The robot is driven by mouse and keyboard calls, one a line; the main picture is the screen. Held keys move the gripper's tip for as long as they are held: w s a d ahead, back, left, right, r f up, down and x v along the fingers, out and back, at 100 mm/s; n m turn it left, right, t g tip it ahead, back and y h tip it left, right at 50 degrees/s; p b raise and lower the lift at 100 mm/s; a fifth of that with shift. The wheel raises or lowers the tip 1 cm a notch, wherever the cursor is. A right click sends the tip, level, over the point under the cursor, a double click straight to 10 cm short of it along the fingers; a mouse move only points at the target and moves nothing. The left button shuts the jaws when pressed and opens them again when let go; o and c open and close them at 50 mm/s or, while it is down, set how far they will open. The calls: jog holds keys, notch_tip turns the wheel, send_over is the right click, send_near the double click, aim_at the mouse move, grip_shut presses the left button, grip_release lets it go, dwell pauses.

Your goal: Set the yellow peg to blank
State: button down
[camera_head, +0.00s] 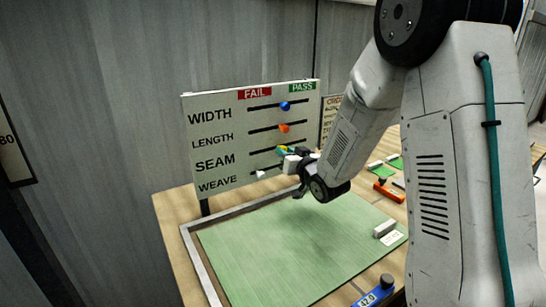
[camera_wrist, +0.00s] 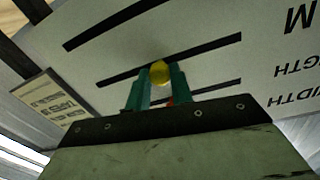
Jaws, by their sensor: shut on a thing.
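The yellow peg (camera_head: 283,148) sits on the SEAM row of the upright white board (camera_head: 222,150). In the wrist view the yellow peg (camera_wrist: 160,73) shows as a round yellow head between my two green fingertips, roughly midway along a black slot. My gripper (camera_head: 288,152) is at the board from the right and is shut on this peg. The wrist view shows my gripper (camera_wrist: 158,78) with one finger on each side of it. Gripper and arm hide part of the SEAM and WEAVE slots in the head view.
A blue peg (camera_head: 285,106) is on WIDTH, an orange peg (camera_head: 284,128) on LENGTH close above my gripper, and a white peg (camera_head: 261,174) at WEAVE's left. A FAIL label (camera_head: 254,93) and PASS label (camera_head: 302,87) top the board. A green mat (camera_head: 300,250) lies in front.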

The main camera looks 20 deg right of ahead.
jog(key=shift+d, duration=0.35)
jog(key=c, duration=1.2)
grip_release()
jog(key=s+d, duration=0.1)
jog(key=s, duration=0.6)
jog(key=shift+s, duration=0.3)
